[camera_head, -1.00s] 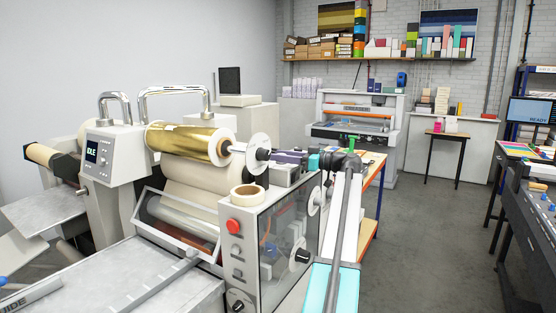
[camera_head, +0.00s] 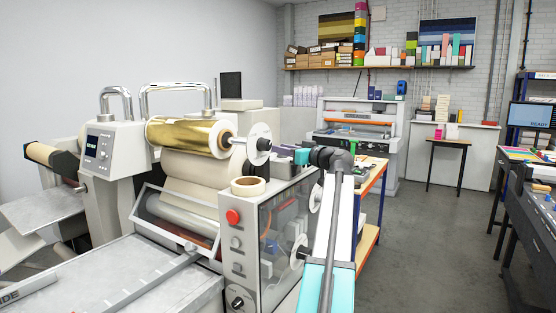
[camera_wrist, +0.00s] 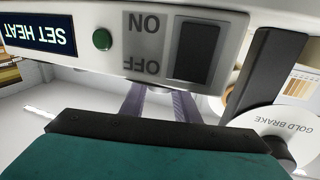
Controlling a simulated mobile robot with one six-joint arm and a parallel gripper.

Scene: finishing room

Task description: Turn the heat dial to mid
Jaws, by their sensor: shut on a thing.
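In the wrist view a white control panel appears upside down, with a display (camera_wrist: 40,32) reading SET HEAT, a green round button (camera_wrist: 102,39) and a black ON/OFF rocker switch (camera_wrist: 193,51). My gripper (camera_wrist: 158,92), teal-bodied with purple fingers, reaches up to the panel's edge, which covers the fingertips. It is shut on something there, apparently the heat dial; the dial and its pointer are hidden. In the head view my gripper (camera_head: 281,154) points left beside the foil machine, just right of its white disc.
The GOLD BRAKE disc (camera_wrist: 288,125) is close on the right in the wrist view. In the head view a gold foil roll (camera_head: 187,137) and a tape roll (camera_head: 247,186) are near my arm. A wooden table (camera_head: 370,190) stands behind. Clear floor lies right.

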